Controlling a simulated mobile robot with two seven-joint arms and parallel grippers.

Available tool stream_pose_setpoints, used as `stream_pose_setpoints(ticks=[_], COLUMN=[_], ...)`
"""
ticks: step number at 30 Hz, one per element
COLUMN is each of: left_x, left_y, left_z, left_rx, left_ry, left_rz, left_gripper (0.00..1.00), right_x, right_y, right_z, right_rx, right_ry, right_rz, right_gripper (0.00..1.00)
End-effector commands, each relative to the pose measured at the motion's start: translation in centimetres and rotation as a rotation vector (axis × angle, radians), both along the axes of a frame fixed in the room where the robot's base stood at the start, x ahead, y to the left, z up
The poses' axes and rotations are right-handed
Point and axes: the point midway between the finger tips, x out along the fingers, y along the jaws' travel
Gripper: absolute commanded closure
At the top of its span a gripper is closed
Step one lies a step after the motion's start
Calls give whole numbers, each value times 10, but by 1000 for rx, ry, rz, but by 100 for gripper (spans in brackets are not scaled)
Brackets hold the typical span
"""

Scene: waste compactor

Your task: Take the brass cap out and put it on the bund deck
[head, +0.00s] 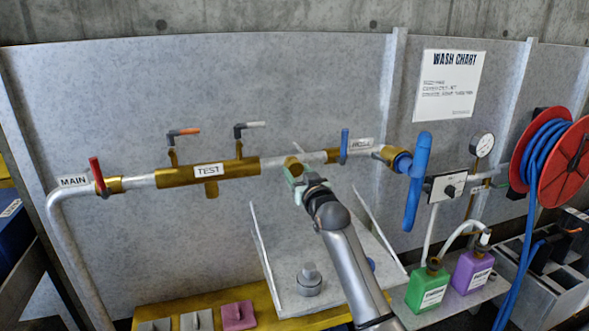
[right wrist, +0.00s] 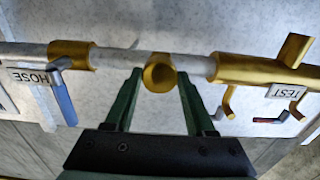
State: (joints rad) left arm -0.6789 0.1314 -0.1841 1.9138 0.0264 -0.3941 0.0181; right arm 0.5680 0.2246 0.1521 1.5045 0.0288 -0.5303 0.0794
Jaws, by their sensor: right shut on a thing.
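The brass cap (head: 293,162) sits on the grey horizontal pipe, between the TEST brass block and the HOSE valve. My right gripper (head: 295,178) reaches up to it from below and is shut on it. In the right wrist view the cap's round end (right wrist: 160,74) shows between the two green fingers (right wrist: 158,90). The cap is still at the pipe. A light grey deck with raised side walls (head: 345,262) lies below, partly hidden by my right arm; I cannot tell for certain that it is the bund deck. My left gripper is not in view.
A grey round knobbed part (head: 309,280) stands on the deck. Several small blocks lie on the yellow ledge (head: 262,298). A blue-handled fitting (head: 416,182), green bottle (head: 428,287), purple bottle (head: 472,270) and hose reel (head: 562,160) are at right. A red-handled MAIN valve (head: 97,176) is at left.

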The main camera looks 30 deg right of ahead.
Motion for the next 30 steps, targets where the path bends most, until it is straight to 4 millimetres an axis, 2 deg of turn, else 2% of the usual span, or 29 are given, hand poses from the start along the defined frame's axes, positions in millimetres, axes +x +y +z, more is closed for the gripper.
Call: stream_pose_setpoints(ticks=[2, 10, 19, 23, 30], left_x=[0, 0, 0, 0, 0], left_y=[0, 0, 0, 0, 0], left_z=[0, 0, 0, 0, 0], left_rx=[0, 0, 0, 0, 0], left_ry=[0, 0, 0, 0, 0], left_rz=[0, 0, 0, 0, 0], left_gripper=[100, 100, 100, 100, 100], right_x=[0, -1, 0, -1, -2], right_y=[-1, -1, -1, -2, 0], right_z=[1, 1, 0, 1, 0], right_rx=[-27, -422, -452, -643, -615], right_ry=[4, 100, 108, 154, 147], right_rz=[-1, -1, -1, -2, -1], right_gripper=[100, 100, 100, 100, 100])
